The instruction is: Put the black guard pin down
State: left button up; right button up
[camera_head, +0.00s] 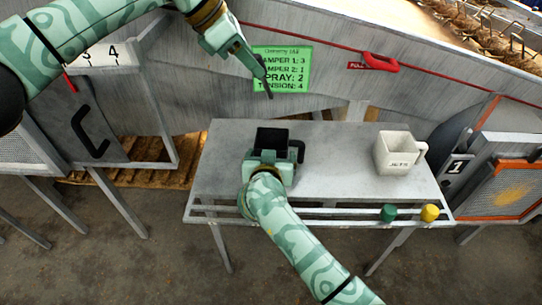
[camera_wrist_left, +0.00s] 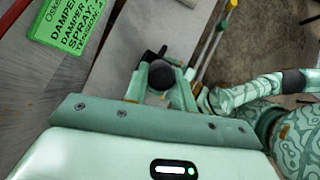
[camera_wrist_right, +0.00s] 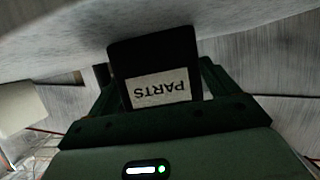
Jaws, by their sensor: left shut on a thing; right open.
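The black guard pin (camera_head: 267,86) is held in my left gripper (camera_head: 250,62), in the air in front of the green card, above and behind the table. In the left wrist view its round black end (camera_wrist_left: 161,76) shows between the fingers. My right gripper (camera_head: 268,166) is open at the near side of a black box (camera_head: 272,138) on the grey table (camera_head: 340,150). In the right wrist view the box (camera_wrist_right: 150,60) bears a PARTS label and stands between the fingers; I cannot tell whether they touch it.
A white square mug (camera_head: 396,153) stands at the table's right. Green (camera_head: 388,212) and yellow (camera_head: 430,213) knobs sit on the front rail. A green settings card (camera_head: 282,68) and a red handle (camera_head: 380,63) are on the machine behind. The table's middle is clear.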

jog(key=c, duration=0.8)
pick_arm(q)
jog(key=shift+s+d+y, duration=0.1)
jog(key=shift+d+y, duration=0.2)
jog(key=s+d+f+y, duration=0.1)
jog(key=s+d+f, duration=0.1)
jog(key=d, duration=0.2)
jog(key=n+t+y, duration=0.1)
jog(key=n+y, duration=0.2)
jog(key=n, duration=0.4)
send_over(280, 152)
notch_tip(280, 152, down, 5)
notch_tip(280, 152, down, 10)
jog(key=n+y, duration=0.1)
jog(key=n, duration=0.2)
jog(key=shift+w+a+n, duration=0.15)
jog(key=shift+w+n, duration=0.15)
jog(key=shift+w, duration=0.05)
